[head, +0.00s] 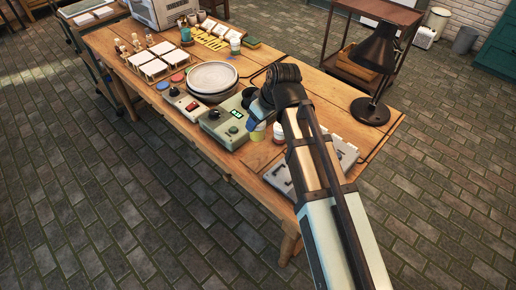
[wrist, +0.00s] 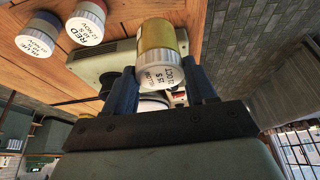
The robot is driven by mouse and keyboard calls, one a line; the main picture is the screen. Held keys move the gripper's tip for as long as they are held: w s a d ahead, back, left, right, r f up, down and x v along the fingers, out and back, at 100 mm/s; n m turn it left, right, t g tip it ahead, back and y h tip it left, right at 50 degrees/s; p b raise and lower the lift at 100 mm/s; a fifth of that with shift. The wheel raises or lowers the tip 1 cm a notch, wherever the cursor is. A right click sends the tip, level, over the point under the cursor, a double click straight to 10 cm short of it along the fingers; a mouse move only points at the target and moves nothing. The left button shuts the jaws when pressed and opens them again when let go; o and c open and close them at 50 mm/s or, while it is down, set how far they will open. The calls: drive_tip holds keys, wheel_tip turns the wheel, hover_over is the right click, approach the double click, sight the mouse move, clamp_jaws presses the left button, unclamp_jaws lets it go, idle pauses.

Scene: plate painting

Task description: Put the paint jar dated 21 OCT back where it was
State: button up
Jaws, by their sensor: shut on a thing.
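The yellow paint jar (wrist: 158,35) has a white lid whose label reads yellow and 21 OCT. My gripper (wrist: 162,70) is shut on it, with one dark blue finger on each side. In the head view the yellow jar (head: 257,135) shows below my gripper (head: 256,122), near the table's front edge beside the green device. I cannot tell whether its base touches the table. A red jar (wrist: 86,22) dated 12 NOV and a blue jar (wrist: 38,35) with a NOV label stand nearby on the wood.
The green device (head: 228,128) with a lit display is left of the held jar. A round grey wheel (head: 212,77) is behind it. A grey panel (head: 294,180) lies at the right front, partly behind my arm. A black lamp (head: 375,55) stands at the right end.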

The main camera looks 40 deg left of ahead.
drive_tip(key=shift+f, duration=4.75)
drive_tip(key=shift+f, duration=0.15)
drive_tip(key=o, duration=1.2)
drive_tip(key=v, duration=1.2)
